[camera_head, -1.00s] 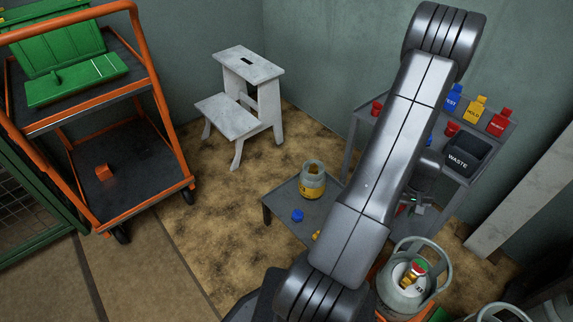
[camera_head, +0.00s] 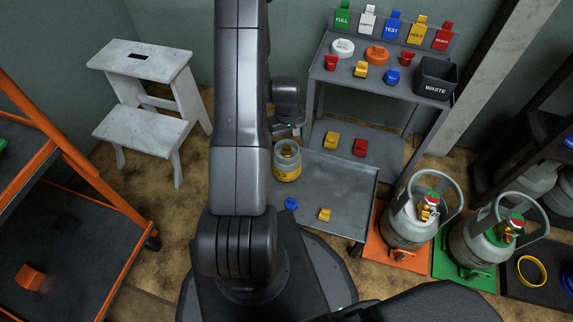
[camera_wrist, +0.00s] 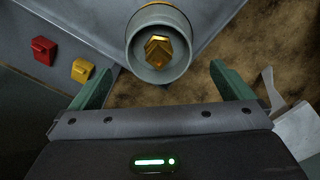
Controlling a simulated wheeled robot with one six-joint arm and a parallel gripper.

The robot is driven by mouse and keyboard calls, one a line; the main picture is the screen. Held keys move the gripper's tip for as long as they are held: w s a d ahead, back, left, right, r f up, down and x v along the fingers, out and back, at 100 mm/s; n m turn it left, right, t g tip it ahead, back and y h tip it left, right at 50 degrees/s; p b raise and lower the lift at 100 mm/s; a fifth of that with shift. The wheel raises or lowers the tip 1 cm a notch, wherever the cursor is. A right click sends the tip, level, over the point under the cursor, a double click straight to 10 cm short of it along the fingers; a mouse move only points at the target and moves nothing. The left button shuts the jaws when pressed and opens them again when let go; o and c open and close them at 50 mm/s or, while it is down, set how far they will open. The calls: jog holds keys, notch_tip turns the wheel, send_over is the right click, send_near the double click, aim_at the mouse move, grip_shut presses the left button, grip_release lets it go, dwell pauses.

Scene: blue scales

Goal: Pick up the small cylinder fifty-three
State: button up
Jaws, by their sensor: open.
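The small cylinder (camera_head: 286,171) has a grey body with a yellow band marked with a number, partly readable as 53. It stands upright on a low grey table, and part of it is hidden behind my arm. In the wrist view I look down on the cylinder (camera_wrist: 160,68), with its grey collar and brass valve. My gripper (camera_head: 288,131) is just above and behind it in the head view. In the wrist view my gripper (camera_wrist: 162,82) is open, its green fingers on either side of the near edge of the collar. I see no contact.
The low table (camera_head: 345,188) also holds blue and yellow pieces. A shelf stand (camera_head: 330,75) with tags and a waste bin (camera_head: 434,78) stands behind. Larger cylinders (camera_head: 408,222) (camera_head: 478,243) stand on orange and green mats at right. A step stool (camera_head: 140,125) and orange cart (camera_head: 75,190) are left.

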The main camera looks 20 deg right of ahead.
aim_at(287, 153)
notch_tip(287, 153, down, 3)
jog(key=shift+s+d+f+b, duration=0.1)
jog(key=shift+f+b, duration=1.3)
jog(key=shift+f, duration=1.5)
jog(key=shift+r, duration=0.1)
jog(key=c, duration=1.6)
